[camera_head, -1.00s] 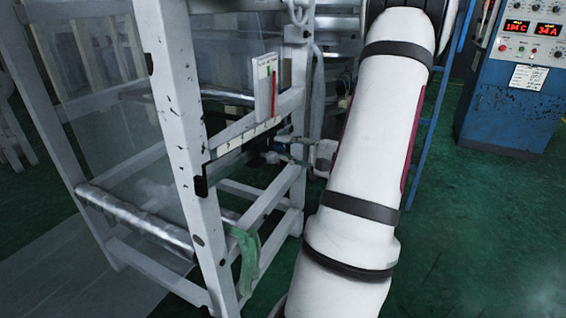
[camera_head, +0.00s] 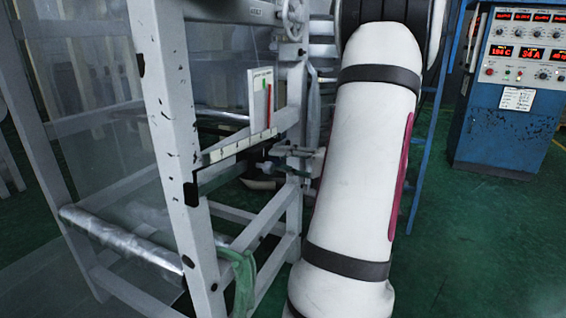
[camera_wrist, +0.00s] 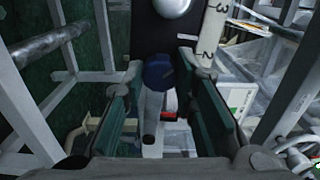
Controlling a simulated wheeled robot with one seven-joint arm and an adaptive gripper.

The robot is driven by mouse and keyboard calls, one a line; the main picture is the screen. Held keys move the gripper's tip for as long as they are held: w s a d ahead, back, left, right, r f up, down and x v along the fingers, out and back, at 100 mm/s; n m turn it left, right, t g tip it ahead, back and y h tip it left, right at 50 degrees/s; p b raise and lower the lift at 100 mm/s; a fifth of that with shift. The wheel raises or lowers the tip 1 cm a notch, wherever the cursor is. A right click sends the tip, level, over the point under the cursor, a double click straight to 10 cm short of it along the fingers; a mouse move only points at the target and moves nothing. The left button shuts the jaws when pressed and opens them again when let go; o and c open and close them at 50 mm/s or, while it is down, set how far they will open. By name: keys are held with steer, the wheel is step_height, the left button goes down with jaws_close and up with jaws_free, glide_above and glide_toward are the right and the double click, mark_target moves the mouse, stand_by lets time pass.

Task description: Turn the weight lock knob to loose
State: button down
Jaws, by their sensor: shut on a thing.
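The weight lock knob (camera_wrist: 158,72) is a dark blue round knob seen between my fingertips in the wrist view. A pale rod or lever hangs below it in the picture. My gripper (camera_wrist: 160,73) has a dark green pad on each side and is shut on the knob. In the head view my gripper (camera_head: 300,160) shows small beside the numbered beam, partly hidden by my white arm. The knob cannot be made out there. The numbered scale (camera_wrist: 213,32) runs along the upper right of the wrist view, and the beam (camera_head: 225,150) shows in the head view.
A pale metal frame (camera_head: 160,120) stands left of my arm, with a silver roller (camera_head: 120,235) low down. A green cloth (camera_head: 243,275) hangs on it. A card (camera_head: 262,95) stands behind the beam. A blue control cabinet (camera_head: 505,130) stands right, with green floor before it.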

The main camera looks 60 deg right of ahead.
steer(key=c, duration=1.3)
jaws_free()
steer(key=s, duration=1.2)
steer(key=shift+d, duration=0.45)
